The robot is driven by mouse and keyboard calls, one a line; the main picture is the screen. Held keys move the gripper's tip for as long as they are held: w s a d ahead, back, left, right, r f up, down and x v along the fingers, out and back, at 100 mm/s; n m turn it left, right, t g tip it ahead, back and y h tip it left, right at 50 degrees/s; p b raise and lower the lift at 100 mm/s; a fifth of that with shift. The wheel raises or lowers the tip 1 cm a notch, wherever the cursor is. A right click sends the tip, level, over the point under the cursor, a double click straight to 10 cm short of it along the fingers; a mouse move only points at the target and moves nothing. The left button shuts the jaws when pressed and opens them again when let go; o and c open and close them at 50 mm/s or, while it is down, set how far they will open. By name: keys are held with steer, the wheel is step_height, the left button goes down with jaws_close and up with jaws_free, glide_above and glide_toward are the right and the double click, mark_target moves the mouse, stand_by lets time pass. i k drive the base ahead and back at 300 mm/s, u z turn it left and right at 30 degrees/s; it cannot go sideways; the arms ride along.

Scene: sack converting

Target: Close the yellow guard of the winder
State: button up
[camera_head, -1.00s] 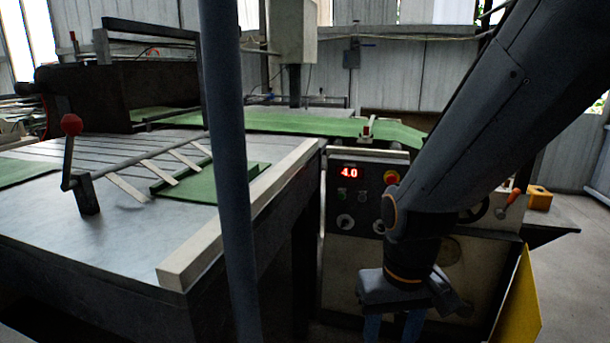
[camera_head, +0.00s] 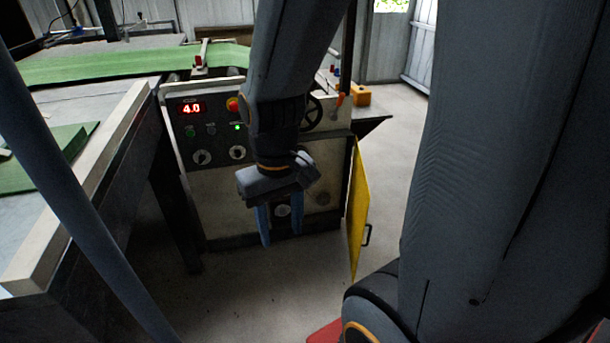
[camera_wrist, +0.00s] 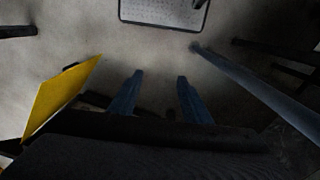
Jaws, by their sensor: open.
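The yellow guard (camera_head: 357,208) stands swung open at the right side of the winder (camera_head: 262,190), seen nearly edge-on. A dark handle (camera_head: 368,235) sticks out from its outer side. The guard also shows at the left of the wrist view (camera_wrist: 58,94). My gripper (camera_head: 281,236) points down in front of the winder's lower face, left of the guard and apart from it. Its two blue fingers are spread with nothing between them, as the wrist view also shows (camera_wrist: 160,92).
The control panel (camera_head: 211,133) shows a red 4.0. A long table (camera_head: 75,200) with a pale edge bar stands at left. Grey floor (camera_head: 240,290) is clear below my gripper.

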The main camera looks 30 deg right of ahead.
mark_target(358, 200)
steer(key=u, duration=0.55)
steer(key=k, duration=1.3)
steer(key=z, duration=0.05)
steer(key=i, duration=0.5)
steer(key=z, duration=0.85)
steer(key=i, duration=1.05)
steer(key=u, duration=0.25)
